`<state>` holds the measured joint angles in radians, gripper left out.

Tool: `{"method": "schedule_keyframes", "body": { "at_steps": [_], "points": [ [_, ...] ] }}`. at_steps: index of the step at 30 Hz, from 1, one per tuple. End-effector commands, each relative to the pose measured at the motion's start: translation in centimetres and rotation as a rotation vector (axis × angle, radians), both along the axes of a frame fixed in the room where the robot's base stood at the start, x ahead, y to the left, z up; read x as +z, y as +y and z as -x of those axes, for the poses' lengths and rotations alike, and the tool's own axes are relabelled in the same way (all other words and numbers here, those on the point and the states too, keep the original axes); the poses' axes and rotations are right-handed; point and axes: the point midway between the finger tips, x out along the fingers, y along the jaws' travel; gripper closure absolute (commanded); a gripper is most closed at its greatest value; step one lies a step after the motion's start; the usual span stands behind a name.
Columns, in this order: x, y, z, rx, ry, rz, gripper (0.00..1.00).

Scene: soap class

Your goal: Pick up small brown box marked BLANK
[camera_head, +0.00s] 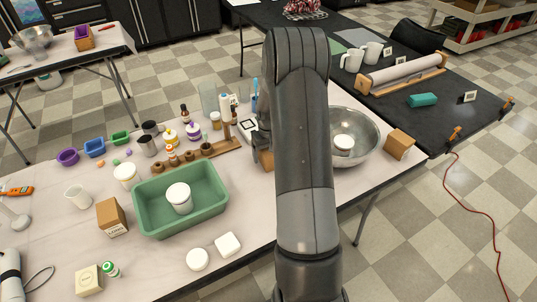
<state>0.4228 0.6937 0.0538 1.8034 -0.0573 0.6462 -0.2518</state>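My arm stands across the middle of the view and hides most of what lies behind it. Part of my gripper (262,138) shows at the arm's left edge, above the table; its fingertips are not clear. A small piece of a brown box (266,160) shows just below it, largely hidden by the arm; I cannot tell whether it is gripped. Another brown box (399,146) sits at the table's right edge, with no readable mark. A taller brown box (111,216) at the left bears a label that seems to read LONG. No BLANK mark is readable.
The white table (240,265) holds a green tub (152,222) with a white container in it, a metal bowl (368,140) right of my arm, and several bottles behind. A cream box (88,281) stands at the front left. A black table (445,120) adjoins at right.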

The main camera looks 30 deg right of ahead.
Motion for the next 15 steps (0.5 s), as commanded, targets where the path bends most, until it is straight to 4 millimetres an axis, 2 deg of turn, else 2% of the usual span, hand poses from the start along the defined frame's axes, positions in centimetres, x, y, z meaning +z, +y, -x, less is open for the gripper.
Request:
{"method": "schedule_keyframes", "body": {
  "at_steps": [2,15],
  "points": [
    [0.04,0.0,-0.01,0.0,0.0,0.0,0.18],
    [0.07,-0.01,-0.01,0.0,0.0,0.0,0.53]
  ]
}}
